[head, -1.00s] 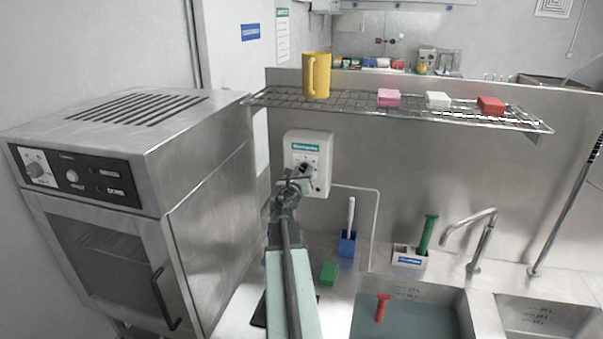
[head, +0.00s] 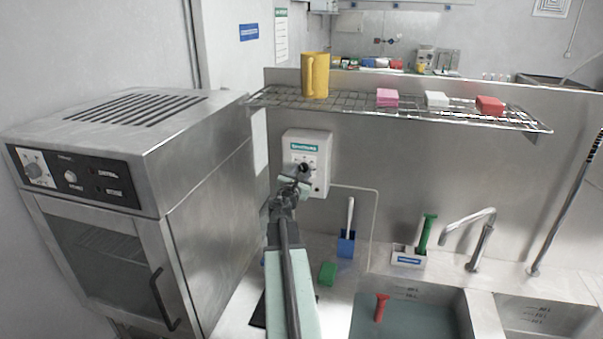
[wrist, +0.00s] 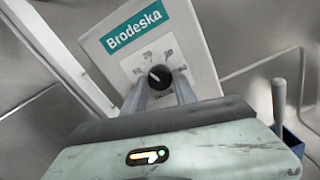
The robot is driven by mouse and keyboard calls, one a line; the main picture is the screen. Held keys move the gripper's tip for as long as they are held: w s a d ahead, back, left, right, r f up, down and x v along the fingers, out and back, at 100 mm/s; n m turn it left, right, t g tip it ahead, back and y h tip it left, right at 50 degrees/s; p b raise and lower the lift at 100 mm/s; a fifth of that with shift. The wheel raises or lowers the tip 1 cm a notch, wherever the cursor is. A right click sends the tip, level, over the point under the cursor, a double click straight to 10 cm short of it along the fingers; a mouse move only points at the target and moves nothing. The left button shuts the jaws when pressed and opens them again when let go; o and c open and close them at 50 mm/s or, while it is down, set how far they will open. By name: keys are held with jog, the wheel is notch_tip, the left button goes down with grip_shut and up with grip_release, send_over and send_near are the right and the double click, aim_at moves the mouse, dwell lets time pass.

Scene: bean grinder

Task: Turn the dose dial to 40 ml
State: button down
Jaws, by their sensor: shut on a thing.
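The dose dial (wrist: 160,77) is a dark round knob with a pale pointer mark, on the front of a white dispenser box (wrist: 200,45) with a green Brodeska label. Numbers are printed around the dial, too small to read surely. In the head view the dispenser (head: 321,150) hangs on the steel wall and the dial (head: 304,168) is partly behind my gripper. My gripper (head: 300,178) reaches up to the dial. In the wrist view my gripper (wrist: 160,84) has its two fingers on either side of the dial, shut on it.
A wire shelf (head: 350,102) above holds a yellow mug (head: 315,75) and several blocks. An oven (head: 130,200) stands at left. A blue brush holder (head: 347,243), a green block (head: 327,273) and a sink (head: 410,320) lie at right below.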

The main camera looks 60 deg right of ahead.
jog(key=m, duration=0.5)
jog(key=shift+m, duration=0.3)
jog(key=m, duration=1.2)
jog(key=shift+m, duration=0.3)
jog(key=m, duration=0.5)
jog(key=shift+m, duration=0.3)
jog(key=c, duration=1)
grip_release()
jog(key=shift+a, duration=0.1)
